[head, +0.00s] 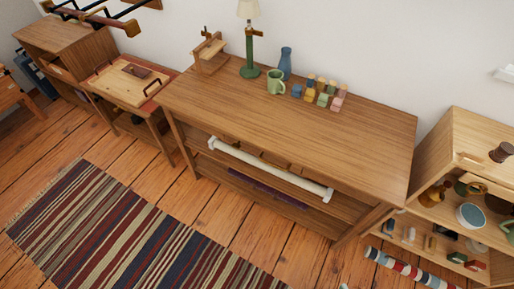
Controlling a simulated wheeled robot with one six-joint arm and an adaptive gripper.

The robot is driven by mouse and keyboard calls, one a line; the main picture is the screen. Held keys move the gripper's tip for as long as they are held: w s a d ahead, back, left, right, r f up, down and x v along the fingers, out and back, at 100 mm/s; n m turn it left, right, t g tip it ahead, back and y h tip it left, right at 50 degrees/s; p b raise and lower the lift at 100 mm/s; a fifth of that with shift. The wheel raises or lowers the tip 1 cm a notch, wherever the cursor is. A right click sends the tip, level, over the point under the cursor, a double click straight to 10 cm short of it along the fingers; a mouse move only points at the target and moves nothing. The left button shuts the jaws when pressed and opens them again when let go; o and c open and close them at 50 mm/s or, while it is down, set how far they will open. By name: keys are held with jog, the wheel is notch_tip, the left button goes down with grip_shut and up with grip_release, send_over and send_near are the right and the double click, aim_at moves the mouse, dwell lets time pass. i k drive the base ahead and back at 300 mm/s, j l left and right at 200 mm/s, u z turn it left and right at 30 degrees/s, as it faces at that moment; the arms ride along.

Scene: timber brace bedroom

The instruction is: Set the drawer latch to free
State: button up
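No drawer latch can be made out in the head view. The wooden table (330,125) in the middle has open shelf levels under its top, and I cannot tell whether any part of it is a drawer. A long white bar with thicker ends (270,169) runs along its front, below the top. A wooden cabinet (65,45) stands at the far left, with a dark opening in its front; no latch can be told on it. My gripper is not in view.
On the table stand a green lamp (249,60), a green mug (275,82), a blue vase (285,63) and several small coloured blocks (323,99). A filled shelf unit (440,160) is at right. A striped rug (120,225) covers open floor in front.

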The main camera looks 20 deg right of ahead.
aim_at(236, 146)
jog(key=i+j+z, duration=0.1)
jog(key=j, duration=0.2)
jog(key=i+j, duration=0.2)
jog(key=i+j+z, duration=0.15)
jog(key=j, duration=0.2)
jog(key=i+j, duration=0.1)
jog(key=j, duration=0.2)
jog(key=z, duration=0.05)
